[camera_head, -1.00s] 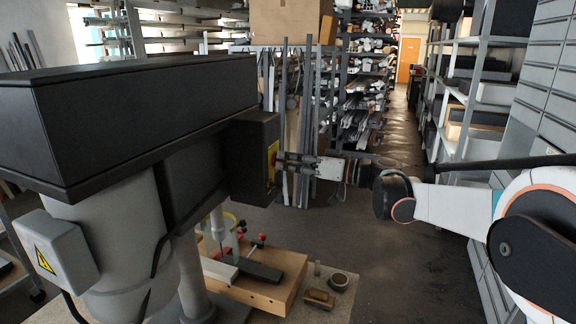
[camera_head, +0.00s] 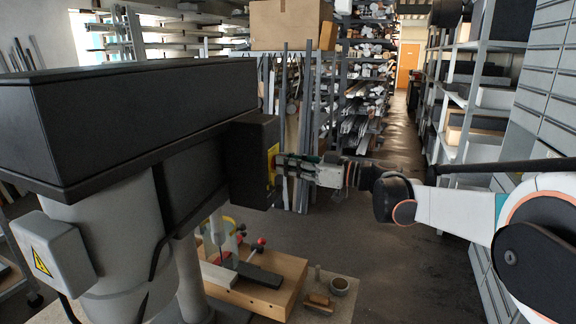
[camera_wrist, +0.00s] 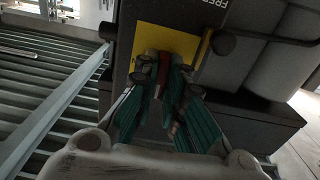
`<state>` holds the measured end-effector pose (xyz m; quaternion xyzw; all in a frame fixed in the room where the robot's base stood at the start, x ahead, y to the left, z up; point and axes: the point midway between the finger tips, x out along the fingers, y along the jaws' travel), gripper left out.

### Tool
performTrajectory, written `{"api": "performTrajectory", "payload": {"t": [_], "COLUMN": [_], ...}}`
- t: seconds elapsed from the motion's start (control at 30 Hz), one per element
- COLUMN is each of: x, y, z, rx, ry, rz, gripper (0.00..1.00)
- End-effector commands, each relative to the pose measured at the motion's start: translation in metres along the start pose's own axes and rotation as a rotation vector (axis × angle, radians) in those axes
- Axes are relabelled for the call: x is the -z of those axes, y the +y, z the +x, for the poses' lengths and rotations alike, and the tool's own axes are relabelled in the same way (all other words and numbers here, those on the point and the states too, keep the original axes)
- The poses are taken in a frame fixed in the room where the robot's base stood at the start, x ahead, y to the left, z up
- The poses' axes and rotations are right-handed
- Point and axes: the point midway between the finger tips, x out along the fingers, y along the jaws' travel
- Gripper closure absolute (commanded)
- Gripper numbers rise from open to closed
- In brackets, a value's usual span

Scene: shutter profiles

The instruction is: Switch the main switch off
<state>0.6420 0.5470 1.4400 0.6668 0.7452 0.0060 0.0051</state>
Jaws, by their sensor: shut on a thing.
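The main switch is a red knob (camera_wrist: 160,68) on a yellow plate (camera_wrist: 187,42), mounted on the black switch box of the machine. In the head view the yellow plate (camera_head: 272,165) faces right on the black box (camera_head: 250,160). My gripper (camera_head: 283,166) reaches in from the right, with its fingertips at the plate. In the wrist view my gripper (camera_wrist: 162,72) is shut on the red knob, with a finger on each side. The fingers hide most of the knob, so its exact angle is hard to tell.
The machine's large black housing (camera_head: 140,110) fills the left. A wooden block (camera_head: 262,290) with clamps sits below the switch box. Shelves (camera_head: 480,100) line the right side. The floor (camera_head: 400,250) between is clear.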

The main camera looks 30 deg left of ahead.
Motion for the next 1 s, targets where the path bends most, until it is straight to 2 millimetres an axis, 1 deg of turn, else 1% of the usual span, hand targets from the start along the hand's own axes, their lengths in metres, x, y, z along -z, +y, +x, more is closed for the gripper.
{"api": "performTrajectory", "payload": {"t": [0.03, 0.2, 0.23, 0.3, 0.6, 0.73, 0.87, 1.0], "x": [-0.003, -0.003, -0.003, -0.003, -0.001, -0.001, -0.001, -0.001], "y": [-0.001, -0.001, -0.001, -0.001, 0.000, 0.001, 0.001, 0.001], "z": [-0.001, -0.001, -0.001, 0.000, 0.000, -0.007, -0.025, -0.054], "rx": [0.002, 0.002, 0.002, 0.001, 0.001, -0.001, -0.002, -0.003], "ry": [-0.006, -0.006, -0.006, -0.005, -0.002, -0.002, -0.002, -0.002], "rz": [-0.003, -0.003, -0.002, -0.002, 0.000, 0.000, 0.000, 0.000], "gripper": [1.00, 1.00, 0.83, 0.70, 0.70, 0.70, 0.70, 0.70]}}
